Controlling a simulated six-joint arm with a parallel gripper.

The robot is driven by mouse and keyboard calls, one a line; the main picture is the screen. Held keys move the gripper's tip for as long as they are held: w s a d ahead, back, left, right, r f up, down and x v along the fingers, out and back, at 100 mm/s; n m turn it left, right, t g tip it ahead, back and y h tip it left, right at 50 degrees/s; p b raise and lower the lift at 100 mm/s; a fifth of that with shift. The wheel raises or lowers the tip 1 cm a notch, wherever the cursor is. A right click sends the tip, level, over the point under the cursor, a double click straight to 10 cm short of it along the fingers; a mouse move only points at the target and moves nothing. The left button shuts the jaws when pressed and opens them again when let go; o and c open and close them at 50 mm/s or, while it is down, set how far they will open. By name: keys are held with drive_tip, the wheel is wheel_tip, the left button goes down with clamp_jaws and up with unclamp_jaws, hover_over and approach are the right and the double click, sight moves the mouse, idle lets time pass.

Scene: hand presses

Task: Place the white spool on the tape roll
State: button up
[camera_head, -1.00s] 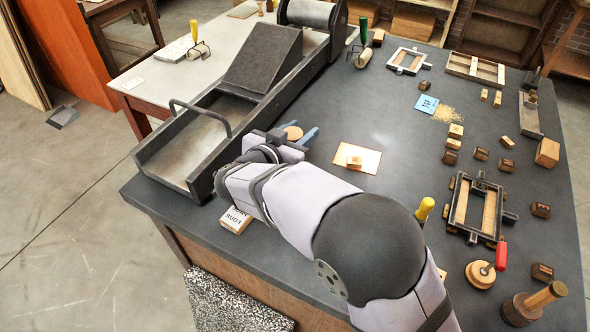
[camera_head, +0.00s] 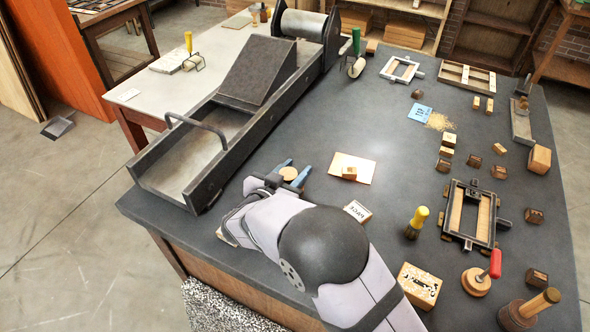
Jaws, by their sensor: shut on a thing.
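My gripper (camera_head: 288,172) is above or at the dark table, right of the long press bed, with its blue fingers pointing away from me. Between the fingers is a round thing with a pale tan top (camera_head: 289,174). I take it for the white spool, though no white side shows. The gripper is shut on it. I cannot tell its height over the table. I cannot make out the tape roll in this view; my arm hides part of the front of the table.
The press bed (camera_head: 170,183) with its raised handle stands close left. A cream sheet (camera_head: 338,165) with a small block lies right of the gripper. A lettered block (camera_head: 357,211), a yellow-handled tool (camera_head: 416,222) and a speckled box (camera_head: 420,284) stand right of my arm.

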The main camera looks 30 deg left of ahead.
drive_tip(key=shift+f, duration=0.25)
drive_tip(key=o, duration=1.1)
drive_tip(key=shift+r, duration=0.2)
drive_tip(key=b+v, duration=0.2)
drive_tip(key=v, duration=1)
